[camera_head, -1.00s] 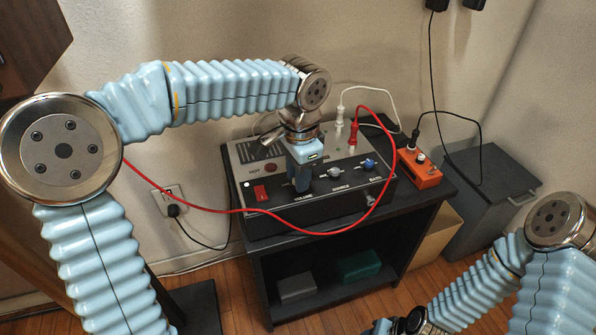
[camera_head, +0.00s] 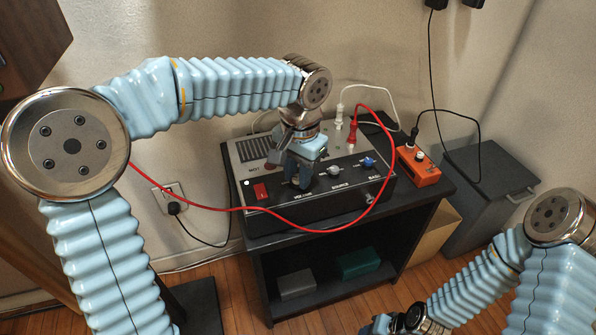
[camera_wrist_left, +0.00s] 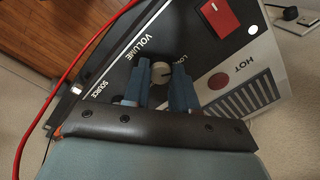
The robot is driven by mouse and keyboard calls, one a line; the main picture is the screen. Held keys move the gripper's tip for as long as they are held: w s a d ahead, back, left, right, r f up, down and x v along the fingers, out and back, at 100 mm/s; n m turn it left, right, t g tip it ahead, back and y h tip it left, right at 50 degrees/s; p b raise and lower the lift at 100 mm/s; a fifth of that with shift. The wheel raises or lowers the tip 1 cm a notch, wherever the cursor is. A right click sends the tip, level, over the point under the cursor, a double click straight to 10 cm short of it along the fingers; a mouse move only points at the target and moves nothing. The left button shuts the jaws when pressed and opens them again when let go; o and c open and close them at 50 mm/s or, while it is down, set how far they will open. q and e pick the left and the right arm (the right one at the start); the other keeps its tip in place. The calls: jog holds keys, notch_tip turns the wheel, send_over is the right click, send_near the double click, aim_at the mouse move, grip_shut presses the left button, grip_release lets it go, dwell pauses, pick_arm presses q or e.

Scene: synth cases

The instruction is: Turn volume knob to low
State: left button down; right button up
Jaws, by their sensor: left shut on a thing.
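The black audio box (camera_head: 345,205) with a grey top stands on a small black cabinet. My left gripper (camera_head: 299,186) reaches down onto its front panel above the VOLUME label and hides the knob in the head view. In the left wrist view the volume knob (camera_wrist_left: 161,72), with a pale round top, sits between the two blue fingers of my left gripper (camera_wrist_left: 155,88), which are shut on it. The VOLUME label is beside it, and the LOW label is partly behind a finger. My right arm enters at lower right; its fingers do not show.
The source knob (camera_head: 334,170), blue-topped bass knob (camera_head: 368,163) and red switch (camera_head: 261,191) flank the gripper. A red cable (camera_head: 374,118) loops across the box front. An orange box (camera_head: 418,166) stands to the right.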

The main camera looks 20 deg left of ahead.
pick_arm(q)
jog(key=c, duration=0.9)
grip_release()
notch_tip(320, 180, up, 14)
jog(key=p, duration=0.1)
jog(key=shift+d+p, duration=0.25)
jog(key=shift+p, duration=0.15)
jog(key=shift+s+f, duration=0.1)
